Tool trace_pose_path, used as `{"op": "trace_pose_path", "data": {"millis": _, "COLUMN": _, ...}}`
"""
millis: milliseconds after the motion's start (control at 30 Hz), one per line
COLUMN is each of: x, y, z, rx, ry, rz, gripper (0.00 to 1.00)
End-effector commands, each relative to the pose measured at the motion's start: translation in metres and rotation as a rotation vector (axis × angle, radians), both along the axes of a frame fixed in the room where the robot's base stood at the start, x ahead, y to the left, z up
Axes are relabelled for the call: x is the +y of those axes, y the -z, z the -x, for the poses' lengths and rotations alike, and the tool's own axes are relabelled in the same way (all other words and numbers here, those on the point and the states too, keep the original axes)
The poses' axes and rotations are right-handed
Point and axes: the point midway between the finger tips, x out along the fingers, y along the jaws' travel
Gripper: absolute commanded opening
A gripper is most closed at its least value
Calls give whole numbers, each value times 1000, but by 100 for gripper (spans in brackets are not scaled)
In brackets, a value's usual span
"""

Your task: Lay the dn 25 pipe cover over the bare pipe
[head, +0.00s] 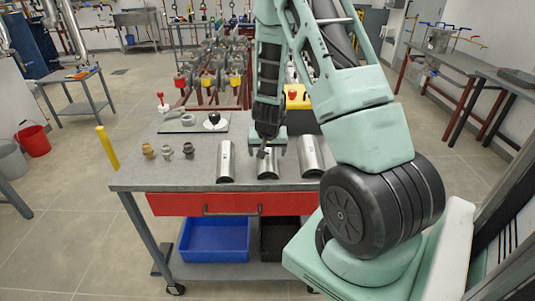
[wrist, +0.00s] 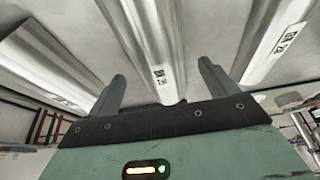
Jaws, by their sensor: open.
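Three silver half-round pipe covers lie on the grey workbench: a left one (head: 226,162), a middle one (head: 267,163) and a right one (head: 311,157). My gripper (head: 268,148) is over the middle cover, pointing down. In the wrist view my open fingers (wrist: 163,85) stand on either side of the middle cover (wrist: 140,35), with nothing held. Each cover bears a small printed label; I cannot read the sizes for sure. Shiny pipes (head: 74,30) stand at the far upper left; I cannot make out a bare stretch on them.
The workbench (head: 190,180) has a red drawer (head: 230,204) and a blue bin (head: 214,240) below. Several small fittings (head: 167,151) stand at its left, and a dark plate (head: 195,124) with parts lies behind. A yellow post (head: 107,148) rises at its left.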

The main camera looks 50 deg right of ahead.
Motion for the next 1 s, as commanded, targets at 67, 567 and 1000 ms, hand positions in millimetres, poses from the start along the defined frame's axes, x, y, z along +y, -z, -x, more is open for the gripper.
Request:
{"op": "trace_pose_path", "data": {"millis": 67, "x": 5, "y": -17, "z": 3, "rx": -4, "ry": -2, "rz": 3, "gripper": 85}}
{"op": "trace_pose_path", "data": {"millis": 567, "x": 29, "y": -91, "z": 24, "rx": 0, "ry": -1, "rz": 0, "gripper": 85}}
{"op": "trace_pose_path", "data": {"millis": 1000, "x": 164, "y": -119, "z": 2, "rx": 6, "ry": -331, "rz": -146, "gripper": 85}}
